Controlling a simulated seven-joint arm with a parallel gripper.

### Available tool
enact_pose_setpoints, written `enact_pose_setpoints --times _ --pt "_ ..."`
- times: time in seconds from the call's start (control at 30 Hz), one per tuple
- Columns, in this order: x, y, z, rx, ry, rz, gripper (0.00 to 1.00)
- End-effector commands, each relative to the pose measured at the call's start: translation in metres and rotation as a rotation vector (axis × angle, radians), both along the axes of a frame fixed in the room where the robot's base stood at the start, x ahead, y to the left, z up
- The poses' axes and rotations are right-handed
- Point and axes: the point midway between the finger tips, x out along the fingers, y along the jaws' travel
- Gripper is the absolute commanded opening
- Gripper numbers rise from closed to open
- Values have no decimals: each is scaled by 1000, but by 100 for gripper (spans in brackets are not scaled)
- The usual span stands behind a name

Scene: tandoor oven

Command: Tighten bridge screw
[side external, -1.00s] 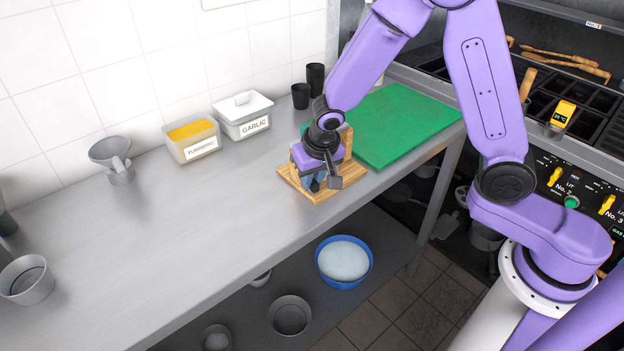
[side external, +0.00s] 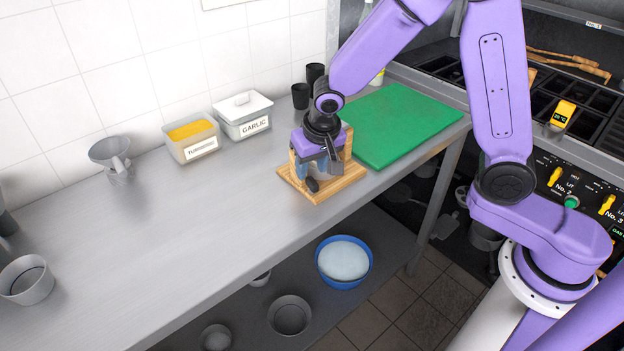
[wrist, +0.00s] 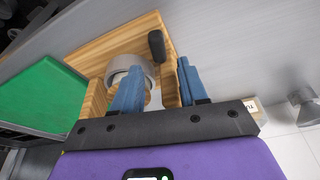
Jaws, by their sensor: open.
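A wooden fixture (side external: 345,183) with a flat base and upright pieces stands on the steel counter. It also shows in the wrist view (wrist: 128,43). A black knob or handle (side external: 312,185) sits at its front; in the wrist view the black knob (wrist: 156,45) is just beyond the fingertips. A grey ring-shaped part (wrist: 130,65) lies behind the left finger, partly hidden. My gripper (wrist: 160,78) is open, its blue fingers on either side of a wooden upright (wrist: 170,85). Contact cannot be told. From the side, my gripper (side external: 312,170) hides much of the fixture. The screw itself is not clearly visible.
A green board (side external: 405,122) lies right of the fixture. Black cups (side external: 300,96), a garlic container (side external: 243,116) and a turmeric container (side external: 192,138) stand along the wall. A grey metal funnel-like vessel (side external: 112,155) is farther left.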

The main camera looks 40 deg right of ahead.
Motion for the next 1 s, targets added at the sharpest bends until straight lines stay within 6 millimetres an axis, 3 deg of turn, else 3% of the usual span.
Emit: enact_pose_setpoints --times 0.5,1.0 --pt "1 0 62 2 -4 1 43" --pt "-3 0 68 -2 5 19 43"
